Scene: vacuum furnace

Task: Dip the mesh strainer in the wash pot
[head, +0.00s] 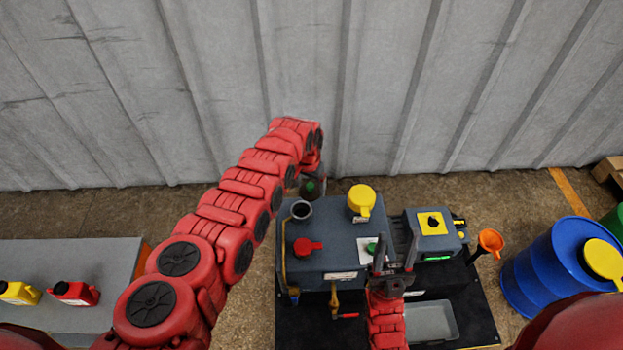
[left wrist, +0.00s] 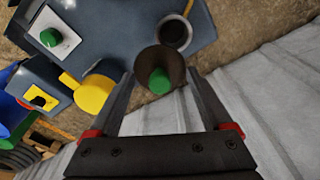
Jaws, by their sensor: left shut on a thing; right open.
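My left gripper (left wrist: 162,82) is shut on a dark brown round piece (left wrist: 148,62) with a green knob; it appears to be the mesh strainer, but no mesh can be made out. In the head view it shows small and partly hidden under my left wrist, behind the machine's back left corner. An open round dark mouth with a pale rim (head: 301,210), perhaps the wash pot, stands at the machine's left edge. In the left wrist view this mouth (left wrist: 175,33) lies just beyond the held piece, which overlaps it in the picture. My right gripper (head: 394,246) is open and empty over the machine's front right.
The grey machine (head: 335,215) carries a yellow cap (head: 361,199), a red knob (head: 308,246) and a green button (head: 371,248). A control box (head: 433,222), orange funnel (head: 490,241) and blue drum (head: 548,267) stand right. A corrugated wall (head: 300,80) closes the back.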

